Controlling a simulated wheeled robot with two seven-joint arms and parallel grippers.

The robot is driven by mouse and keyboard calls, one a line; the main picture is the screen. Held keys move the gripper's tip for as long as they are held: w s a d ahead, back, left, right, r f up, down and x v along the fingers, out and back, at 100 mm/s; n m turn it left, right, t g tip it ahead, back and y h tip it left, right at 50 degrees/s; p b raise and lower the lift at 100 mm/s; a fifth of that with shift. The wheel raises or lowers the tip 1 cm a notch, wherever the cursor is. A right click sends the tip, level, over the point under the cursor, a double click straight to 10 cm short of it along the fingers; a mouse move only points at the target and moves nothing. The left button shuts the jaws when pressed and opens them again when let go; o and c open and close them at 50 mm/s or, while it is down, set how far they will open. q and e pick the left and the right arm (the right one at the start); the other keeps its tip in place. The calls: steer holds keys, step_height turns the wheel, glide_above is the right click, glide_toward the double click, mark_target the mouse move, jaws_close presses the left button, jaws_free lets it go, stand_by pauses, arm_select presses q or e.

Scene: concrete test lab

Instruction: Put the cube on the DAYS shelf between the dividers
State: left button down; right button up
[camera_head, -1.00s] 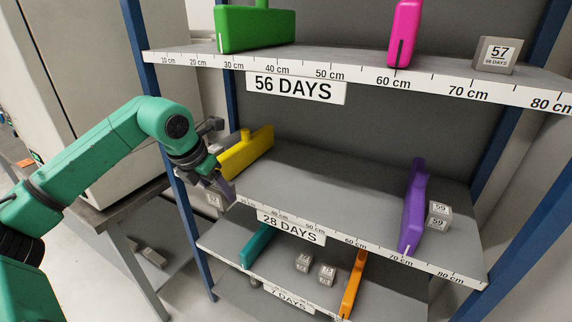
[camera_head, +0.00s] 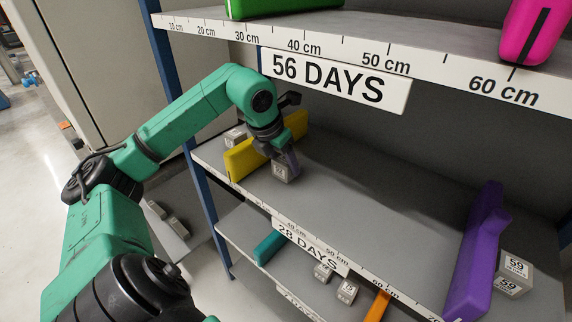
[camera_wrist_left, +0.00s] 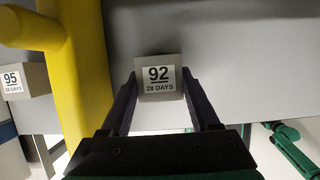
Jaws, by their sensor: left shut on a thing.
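My left gripper (camera_head: 278,162) is shut on a grey cube (camera_head: 284,171). In the left wrist view the cube (camera_wrist_left: 159,62) reads "92, 28 DAYS" and sits between the two dark fingers (camera_wrist_left: 160,100). The cube is over the middle shelf (camera_head: 375,200), labelled 28 DAYS (camera_head: 312,248), just right of the yellow divider (camera_head: 240,161) and apart from it. The purple divider (camera_head: 478,255) stands far to the right on the same shelf. I cannot tell whether the cube touches the shelf. My right gripper is not in view.
The upper 56 DAYS shelf (camera_head: 440,45) overhangs. The shelf between the dividers is otherwise clear. A blue post (camera_head: 200,190) stands at the left.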

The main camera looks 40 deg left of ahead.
arm_select(q)
steer(key=shift+s+a+f, duration=0.1)
steer(key=shift+a+f, duration=0.05)
steer(key=shift+f, duration=0.55)
steer(key=shift+a+r, duration=0.1)
steer(key=shift+a, duration=0.1)
steer(key=shift+d, duration=0.15)
steer(key=shift+c, duration=1.8)
jaws_free()
steer(key=shift+d, duration=0.1)
steer(key=shift+o, duration=1.2)
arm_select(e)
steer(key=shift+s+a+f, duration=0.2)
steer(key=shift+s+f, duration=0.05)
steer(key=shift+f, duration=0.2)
